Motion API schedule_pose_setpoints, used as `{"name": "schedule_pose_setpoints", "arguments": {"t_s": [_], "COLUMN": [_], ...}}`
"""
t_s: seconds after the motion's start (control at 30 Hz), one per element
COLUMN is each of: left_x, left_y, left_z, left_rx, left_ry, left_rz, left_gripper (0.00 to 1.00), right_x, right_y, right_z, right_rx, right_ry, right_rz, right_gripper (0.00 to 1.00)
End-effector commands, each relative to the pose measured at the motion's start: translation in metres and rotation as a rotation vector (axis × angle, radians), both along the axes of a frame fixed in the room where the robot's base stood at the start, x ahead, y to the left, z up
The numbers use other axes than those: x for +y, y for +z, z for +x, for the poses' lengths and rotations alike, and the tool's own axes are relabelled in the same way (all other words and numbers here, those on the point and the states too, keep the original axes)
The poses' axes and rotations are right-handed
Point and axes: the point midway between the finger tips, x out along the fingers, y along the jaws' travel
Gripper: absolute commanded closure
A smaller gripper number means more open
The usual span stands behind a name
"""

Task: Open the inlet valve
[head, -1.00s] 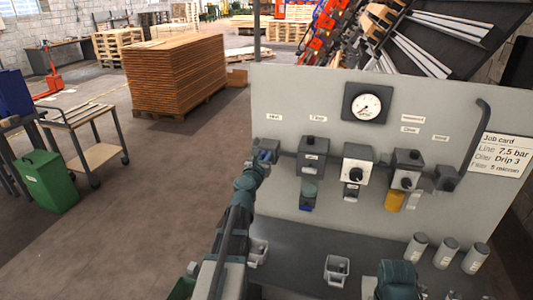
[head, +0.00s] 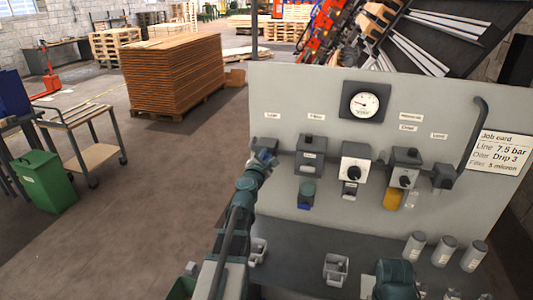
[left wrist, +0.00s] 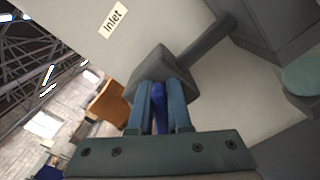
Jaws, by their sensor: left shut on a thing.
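The inlet valve is a dark grey block (left wrist: 160,68) below the "Inlet" label (left wrist: 112,19) in the left wrist view, joined to a grey pipe. Its blue handle (left wrist: 162,110) sits between the blue fingers of my left gripper (left wrist: 163,108), which is shut on it. In the head view my left gripper (head: 264,158) is at the left end of the panel's row of units and covers most of the valve. How far the handle is turned cannot be told. My right gripper does not show.
The grey panel (head: 300,240) carries several units in a row, a round gauge (head: 365,104) above, and a job card (head: 498,151) at right. Grey bins (head: 336,268) and cylinders (head: 443,251) are on the shelf below. Floor to the left is open, with a trolley (head: 98,160) and green bin (head: 44,182).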

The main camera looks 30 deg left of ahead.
Motion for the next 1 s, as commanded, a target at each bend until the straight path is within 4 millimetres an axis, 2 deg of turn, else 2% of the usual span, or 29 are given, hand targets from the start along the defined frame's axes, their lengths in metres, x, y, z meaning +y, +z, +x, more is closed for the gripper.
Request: {"name": "schedule_pose_setpoints", "arguments": {"t_s": [0.6,1.0], "left_x": [-0.006,-0.007], "left_y": [-0.009,-0.012], "left_z": [0.000,0.000], "left_rx": [0.133,0.187], "left_ry": [-0.001,-0.001], "left_rz": [0.551,0.779], "left_gripper": [1.00,1.00], "right_x": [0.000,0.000], "right_y": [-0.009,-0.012], "right_z": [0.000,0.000], "right_rx": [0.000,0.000], "right_ry": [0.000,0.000], "right_rz": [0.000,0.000], "right_gripper": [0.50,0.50]}}
